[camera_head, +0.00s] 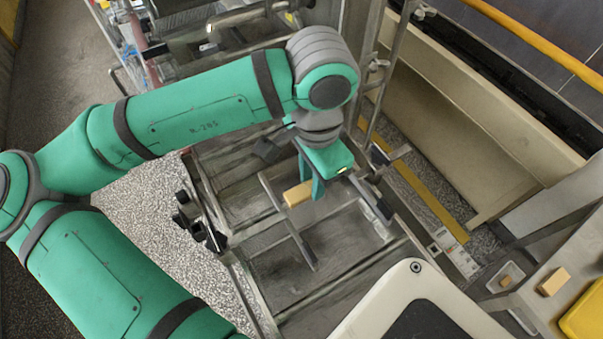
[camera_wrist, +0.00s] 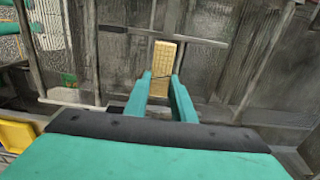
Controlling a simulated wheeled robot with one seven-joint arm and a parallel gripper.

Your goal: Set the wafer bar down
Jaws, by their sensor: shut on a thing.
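A tan wafer bar (camera_head: 298,194) shows at my gripper's fingers in the head view, above the grey mesh bed (camera_head: 330,262) of the machine. In the wrist view the wafer bar (camera_wrist: 164,61) stands out lengthwise beyond the green fingertips. My gripper (camera_wrist: 161,82) is shut on the near end of the bar. In the head view my gripper (camera_head: 315,186) points down over the mesh, and its fingers partly hide the bar. I cannot tell whether the bar touches the mesh.
Metal bars (camera_head: 288,222) cross above the mesh close to the gripper. A second tan block (camera_head: 553,282) lies at the lower right, near a yellow tray (camera_head: 585,318). A white-framed panel (camera_head: 415,300) stands at the front. A yellow rail (camera_head: 530,35) runs at the upper right.

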